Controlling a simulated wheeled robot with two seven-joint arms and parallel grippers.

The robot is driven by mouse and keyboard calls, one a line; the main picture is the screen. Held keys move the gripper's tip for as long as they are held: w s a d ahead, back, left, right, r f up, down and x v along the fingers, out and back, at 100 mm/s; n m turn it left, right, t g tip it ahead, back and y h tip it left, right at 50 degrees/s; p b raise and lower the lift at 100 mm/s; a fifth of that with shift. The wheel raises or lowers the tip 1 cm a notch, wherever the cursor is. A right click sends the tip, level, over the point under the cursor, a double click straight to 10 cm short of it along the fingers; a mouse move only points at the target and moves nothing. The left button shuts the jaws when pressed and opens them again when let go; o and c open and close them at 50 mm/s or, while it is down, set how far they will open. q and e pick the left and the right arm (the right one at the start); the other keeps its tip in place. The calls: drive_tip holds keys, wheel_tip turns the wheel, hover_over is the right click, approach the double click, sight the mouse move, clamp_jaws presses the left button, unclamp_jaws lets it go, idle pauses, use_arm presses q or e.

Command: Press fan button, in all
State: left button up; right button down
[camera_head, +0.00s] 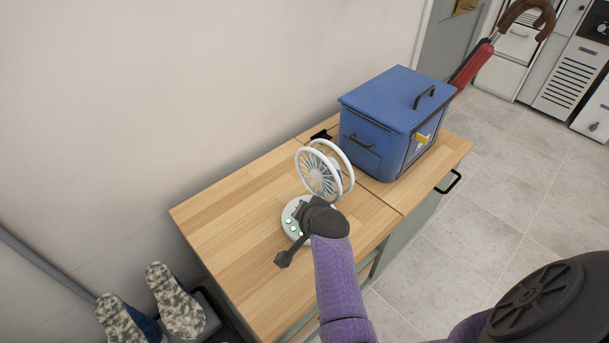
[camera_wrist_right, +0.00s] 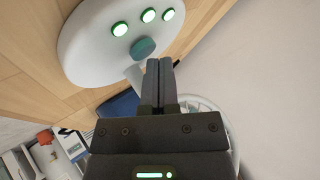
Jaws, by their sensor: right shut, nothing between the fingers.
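A white desk fan (camera_head: 322,172) stands upright on a wooden cabinet top, its round cage facing the front. Its round white base (camera_head: 287,229) carries small green buttons (camera_head: 290,222), partly hidden by my right gripper. In the right wrist view the base (camera_wrist_right: 85,45) shows three pale buttons with green rims (camera_wrist_right: 148,15) and one larger teal button (camera_wrist_right: 143,48). My right gripper (camera_wrist_right: 159,62) is shut and empty, its fingertips close beside the teal button; I cannot tell whether they touch it. In the head view my right gripper (camera_head: 302,208) is over the base. My left gripper is not in view.
A blue lidded box (camera_head: 395,115) stands behind and right of the fan on the wooden top (camera_head: 225,215). A red-and-brown umbrella-like object (camera_head: 475,65) is behind it. Patterned slippers (camera_head: 178,300) are at the lower left. A wall runs along the left; the tiled floor (camera_head: 470,240) at right is clear.

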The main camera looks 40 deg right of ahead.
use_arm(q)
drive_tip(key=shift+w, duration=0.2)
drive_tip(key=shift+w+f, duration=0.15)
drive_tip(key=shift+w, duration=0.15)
use_arm(e)
drive_tip(key=shift+f, duration=0.2)
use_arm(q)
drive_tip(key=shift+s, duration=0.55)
use_arm(e)
drive_tip(key=shift+f, duration=0.15)
drive_tip(key=shift+r+p, duration=0.7)
drive_tip(key=shift+r, duration=0.2)
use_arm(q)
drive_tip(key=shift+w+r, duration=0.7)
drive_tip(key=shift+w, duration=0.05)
